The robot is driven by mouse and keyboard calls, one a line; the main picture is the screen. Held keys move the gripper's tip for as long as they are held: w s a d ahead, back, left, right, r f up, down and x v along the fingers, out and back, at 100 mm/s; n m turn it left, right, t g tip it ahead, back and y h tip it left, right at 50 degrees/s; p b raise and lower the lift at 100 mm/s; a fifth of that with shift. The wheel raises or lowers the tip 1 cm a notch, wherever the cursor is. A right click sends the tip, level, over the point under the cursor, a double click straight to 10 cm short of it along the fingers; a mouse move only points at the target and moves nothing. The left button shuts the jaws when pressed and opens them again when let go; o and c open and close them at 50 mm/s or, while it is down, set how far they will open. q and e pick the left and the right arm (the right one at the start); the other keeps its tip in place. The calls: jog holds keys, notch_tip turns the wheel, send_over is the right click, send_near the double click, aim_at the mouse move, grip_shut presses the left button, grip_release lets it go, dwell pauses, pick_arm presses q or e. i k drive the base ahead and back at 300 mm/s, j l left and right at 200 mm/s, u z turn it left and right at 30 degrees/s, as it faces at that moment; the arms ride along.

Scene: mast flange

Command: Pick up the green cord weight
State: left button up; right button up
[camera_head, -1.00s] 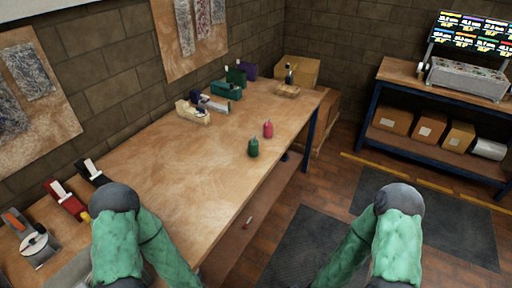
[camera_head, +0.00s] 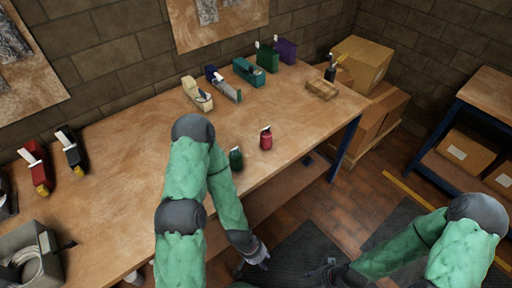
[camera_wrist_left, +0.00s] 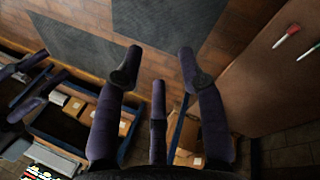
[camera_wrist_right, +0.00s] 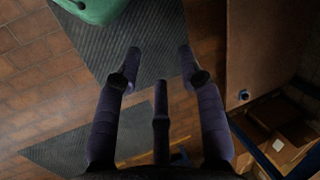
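The green cord weight (camera_head: 236,158) stands upright near the front edge of the long wooden table (camera_head: 130,163) in the head view, partly hidden by my left arm. A red cord weight (camera_head: 266,139) stands just to its right. My left gripper (camera_head: 258,258) is beyond the table's front edge, lower in the picture and apart from the green weight. Its fingers are spread and empty in the left wrist view (camera_wrist_left: 158,68). My right gripper (camera_head: 325,272) is over the floor to the right. In the right wrist view (camera_wrist_right: 158,66) its fingers are spread and empty.
Tape dispensers line the table's back, including a teal one (camera_head: 247,72). A small wooden block (camera_head: 322,89) lies at the far right end. Cardboard boxes (camera_head: 362,62) stand beyond it. The tabletop left of the green weight is largely clear. Dark mats (camera_head: 290,256) lie on the floor.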

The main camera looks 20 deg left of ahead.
aim_at(235, 156)
jog(key=i+l+u, duration=0.2)
jog(key=u, duration=0.25)
jog(key=i+l+u, duration=0.15)
jog(key=l+u, duration=0.2)
jog(key=u, duration=0.15)
jog(key=l+u, duration=0.45)
jog(key=i+j, duration=0.05)
jog(key=j, duration=0.05)
